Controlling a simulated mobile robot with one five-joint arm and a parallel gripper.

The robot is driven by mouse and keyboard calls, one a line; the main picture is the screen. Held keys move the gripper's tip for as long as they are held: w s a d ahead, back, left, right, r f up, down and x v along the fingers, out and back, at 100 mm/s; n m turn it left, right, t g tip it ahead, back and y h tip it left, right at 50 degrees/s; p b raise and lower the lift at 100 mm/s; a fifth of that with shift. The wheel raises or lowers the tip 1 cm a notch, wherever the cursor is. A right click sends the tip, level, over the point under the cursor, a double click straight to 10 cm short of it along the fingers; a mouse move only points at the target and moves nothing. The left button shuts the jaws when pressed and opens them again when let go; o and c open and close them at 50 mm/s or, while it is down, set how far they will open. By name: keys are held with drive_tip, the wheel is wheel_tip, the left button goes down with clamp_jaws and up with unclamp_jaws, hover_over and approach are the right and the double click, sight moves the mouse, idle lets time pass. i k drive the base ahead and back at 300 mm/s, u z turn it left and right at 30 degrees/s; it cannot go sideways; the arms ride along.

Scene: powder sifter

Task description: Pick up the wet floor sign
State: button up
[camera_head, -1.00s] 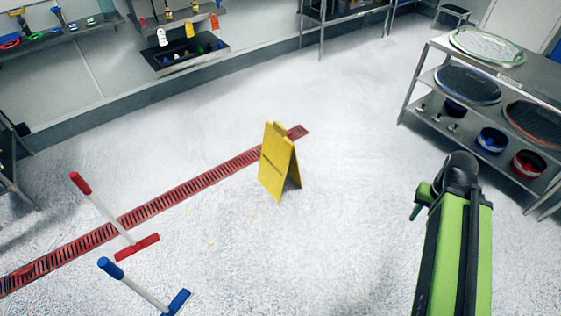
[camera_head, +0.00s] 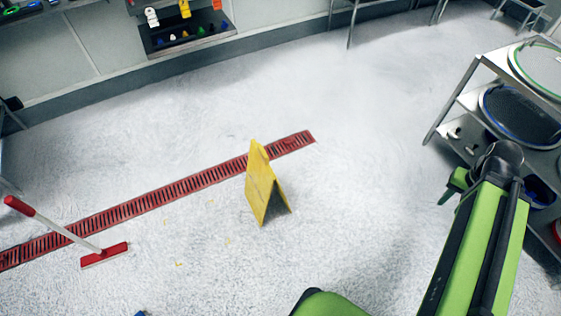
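The wet floor sign (camera_head: 262,182) is a yellow folded A-frame. It stands upright on the pale speckled floor near the middle of the view, just in front of the right part of the red drain grate. My green and black arm reaches up from the lower right, well to the right of the sign and apart from it. The end of my arm is near the shelf; the gripper's fingers cannot be made out, so its opening is unclear.
A red drain grate (camera_head: 170,195) runs diagonally across the floor. A metal shelf (camera_head: 470,100) with round sieves stands at the right, close to my arm.

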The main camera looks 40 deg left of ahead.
sight(261, 178)
drive_tip(key=u, duration=0.05)
drive_tip(key=i, duration=0.6)
drive_tip(key=u, duration=0.65)
drive_tip(key=k, duration=0.2)
drive_tip(key=u, duration=2.75)
drive_tip(key=k, duration=0.65)
drive_tip(key=z, duration=0.35)
drive_tip(key=i, duration=1.65)
drive_tip(key=u, duration=0.2)
